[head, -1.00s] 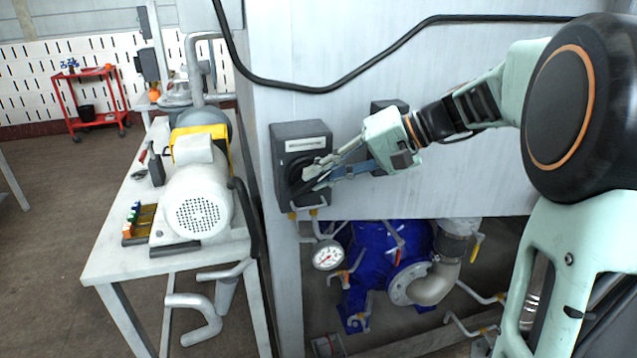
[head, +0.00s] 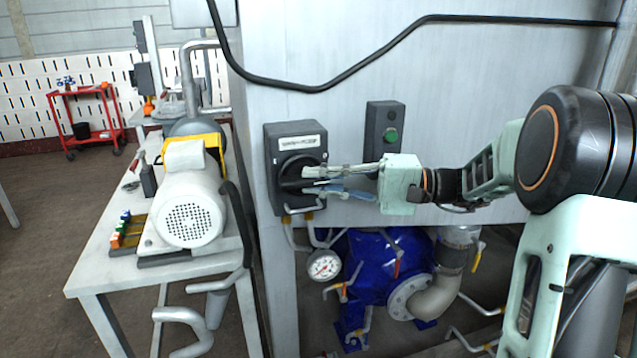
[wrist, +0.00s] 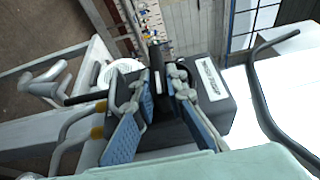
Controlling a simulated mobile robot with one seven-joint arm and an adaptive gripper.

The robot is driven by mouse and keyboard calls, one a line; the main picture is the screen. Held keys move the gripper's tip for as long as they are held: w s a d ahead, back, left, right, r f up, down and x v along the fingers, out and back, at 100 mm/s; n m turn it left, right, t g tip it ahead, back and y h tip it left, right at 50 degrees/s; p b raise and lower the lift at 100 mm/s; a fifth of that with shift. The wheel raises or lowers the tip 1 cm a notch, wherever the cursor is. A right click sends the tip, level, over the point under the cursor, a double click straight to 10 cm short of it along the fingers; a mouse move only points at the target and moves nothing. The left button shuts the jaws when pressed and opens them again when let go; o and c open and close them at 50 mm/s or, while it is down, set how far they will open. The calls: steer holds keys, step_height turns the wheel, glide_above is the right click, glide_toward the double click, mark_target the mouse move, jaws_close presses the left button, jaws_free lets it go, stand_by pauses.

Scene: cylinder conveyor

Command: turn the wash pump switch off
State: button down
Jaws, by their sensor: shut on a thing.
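The wash pump switch (head: 274,134) is a dark grey box with a white label and a black rotary handle, mounted on the pale cabinet's left part. My gripper (head: 306,182) reaches it from the right, with its fingers at the handle. In the wrist view, the box (wrist: 222,118) lies right of and behind the fingers. The black handle (wrist: 157,56) shows between the two blue-padded fingers of my gripper (wrist: 163,82), which is shut on it. The fingers partly hide the handle and dial, and the label is too blurred to read.
A second grey box with a green button (head: 390,135) sits just right of the switch, behind my gripper. A black cable (head: 330,88) hangs above. Pipes and a pressure gauge (head: 323,265) are below. A white table (head: 95,272) with a motor (head: 190,208) stands left.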

stand_by(0.4)
steer(key=c, duration=1.9)
jaws_free()
steer(key=shift+a, duration=0.1)
steer(key=shift+c, duration=0.2)
steer(key=s+d, duration=0.1)
steer(key=d, duration=1.1)
steer(key=shift+s, duration=0.2)
steer(key=shift+f, duration=0.1)
